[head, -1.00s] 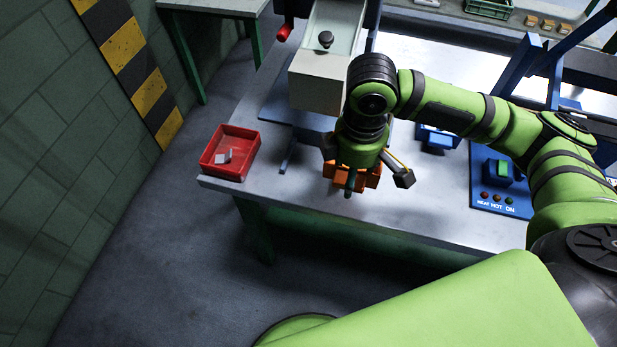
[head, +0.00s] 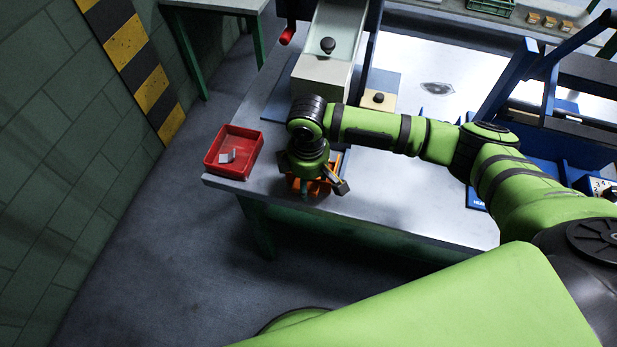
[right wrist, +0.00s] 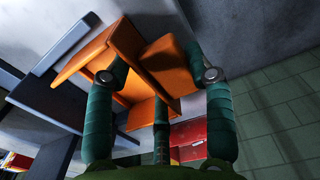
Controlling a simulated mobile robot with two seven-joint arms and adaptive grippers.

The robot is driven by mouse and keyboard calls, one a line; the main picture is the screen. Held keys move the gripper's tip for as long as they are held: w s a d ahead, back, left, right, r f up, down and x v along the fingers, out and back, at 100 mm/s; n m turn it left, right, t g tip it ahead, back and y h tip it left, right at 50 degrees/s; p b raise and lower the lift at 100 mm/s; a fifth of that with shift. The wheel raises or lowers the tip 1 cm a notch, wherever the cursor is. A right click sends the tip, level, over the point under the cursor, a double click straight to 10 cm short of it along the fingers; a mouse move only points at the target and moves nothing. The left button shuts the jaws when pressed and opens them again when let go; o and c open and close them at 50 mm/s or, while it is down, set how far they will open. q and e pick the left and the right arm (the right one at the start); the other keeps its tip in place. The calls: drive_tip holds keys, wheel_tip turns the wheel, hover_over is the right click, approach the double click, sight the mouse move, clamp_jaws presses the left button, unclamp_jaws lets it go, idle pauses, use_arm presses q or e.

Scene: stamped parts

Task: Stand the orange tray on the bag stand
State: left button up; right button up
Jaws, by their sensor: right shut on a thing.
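The orange tray (right wrist: 165,62) is in the fingers of my right gripper (right wrist: 158,78) in the right wrist view, tilted in that picture. In the head view my right gripper (head: 318,190) is over the front edge of the workbench, with parts of the orange tray (head: 298,184) showing around it. Much of the tray is hidden by the hand. A blue-grey frame (right wrist: 50,98) with a flat plate and bars is beside the tray in the right wrist view; I cannot tell for sure that it is the bag stand. My left gripper is out of view.
A red bin (head: 233,170) with small grey pieces stands at the bench's left corner, close to my right gripper. A machine with a pale chute (head: 325,75) rises behind the hand. Blue equipment (head: 540,75) stands at the right. The bench front (head: 420,215) is clear.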

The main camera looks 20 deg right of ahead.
drive_tip(key=shift+f, duration=0.15)
drive_tip(key=o, duration=1.4)
drive_tip(key=shift+o, duration=0.2)
wheel_tip(320, 180, up, 12)
drive_tip(key=b, duration=0.2)
drive_tip(key=shift+r, duration=0.2)
drive_tip(key=shift+a, duration=0.1)
